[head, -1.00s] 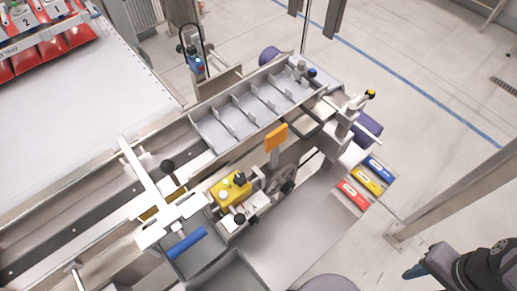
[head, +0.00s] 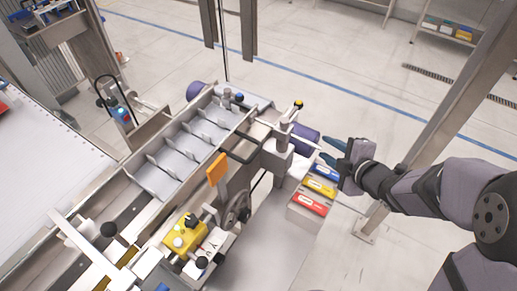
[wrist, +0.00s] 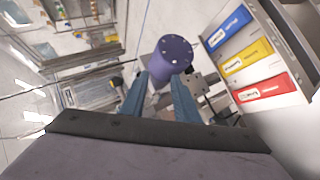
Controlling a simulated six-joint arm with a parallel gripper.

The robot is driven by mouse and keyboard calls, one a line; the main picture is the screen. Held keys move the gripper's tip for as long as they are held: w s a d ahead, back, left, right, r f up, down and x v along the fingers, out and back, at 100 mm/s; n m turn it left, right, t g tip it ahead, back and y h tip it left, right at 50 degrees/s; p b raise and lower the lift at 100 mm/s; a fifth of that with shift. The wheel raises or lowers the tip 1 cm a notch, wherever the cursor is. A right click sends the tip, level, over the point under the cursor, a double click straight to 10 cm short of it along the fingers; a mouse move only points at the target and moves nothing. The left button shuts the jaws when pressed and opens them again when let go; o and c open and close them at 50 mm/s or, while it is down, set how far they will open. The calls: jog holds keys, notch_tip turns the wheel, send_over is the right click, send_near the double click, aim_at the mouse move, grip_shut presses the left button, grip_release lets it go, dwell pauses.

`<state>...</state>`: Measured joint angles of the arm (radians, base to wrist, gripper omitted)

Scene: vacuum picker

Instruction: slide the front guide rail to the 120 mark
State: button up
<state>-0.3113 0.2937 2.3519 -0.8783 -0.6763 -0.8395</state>
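My gripper (head: 325,150) is at the right end of the machine in the head view, above the floor beside the coloured boxes. Its two blue fingers are apart and empty, pointing left; they also show in the wrist view (wrist: 160,80), in front of a purple cylinder (wrist: 172,55). A long metal side wall (head: 135,232) runs along the near side of the flighted conveyor (head: 182,155); I cannot tell whether it is the front guide rail. Black knobs (head: 108,229) stand along the machine. No 120 mark is readable.
Blue (head: 326,172), yellow (head: 319,187) and red (head: 312,203) boxes lie just below my gripper. A post with a yellow-tipped lever (head: 298,105), a handwheel (head: 236,210), an orange panel (head: 216,169) and a yellow button box (head: 184,239) stick up.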

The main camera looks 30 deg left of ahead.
jog(key=s+a+r+n+g+y, duration=0.1)
jog(key=s+a+n+g+y, duration=0.3)
jog(key=a, duration=0.4)
jog(key=n+g+y, duration=0.2)
jog(key=n+g, duration=0.2)
jog(key=n, duration=0.3)
send_near(229, 144)
jog(key=shift+p+x, duration=1.25)
jog(key=shift+x, duration=1.35)
grip_shut()
jog(key=shift+f, duration=0.1)
